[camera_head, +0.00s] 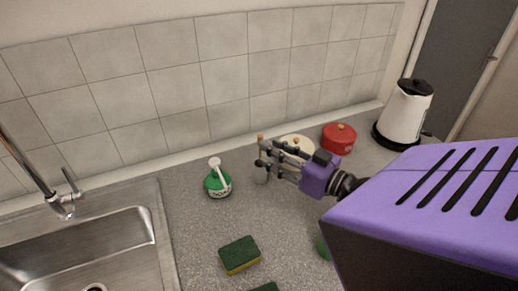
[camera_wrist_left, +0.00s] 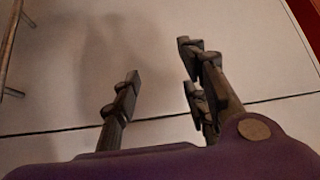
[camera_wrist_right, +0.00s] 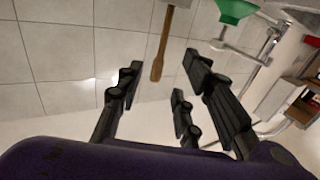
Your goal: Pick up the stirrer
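The stirrer (camera_wrist_right: 161,50) shows in the right wrist view as a wooden stick with a rounded end. That end lies between the fingertips of my right gripper (camera_wrist_right: 161,66), with a gap visible on both sides. In the head view a small wooden tip (camera_head: 260,136) shows just above the right gripper (camera_head: 268,160); the rest of it is hidden or too small to tell. The right gripper is open above the counter. My left gripper (camera_wrist_left: 160,65) is open and empty in front of pale panels, and it is outside the head view.
A green bottle with a white top (camera_head: 218,182) stands left of the right gripper. A cream pot (camera_head: 297,143), a red pot (camera_head: 339,137) and a white kettle (camera_head: 404,112) stand behind and right. A sponge (camera_head: 240,254) lies in front. The sink (camera_head: 140,228) is at left.

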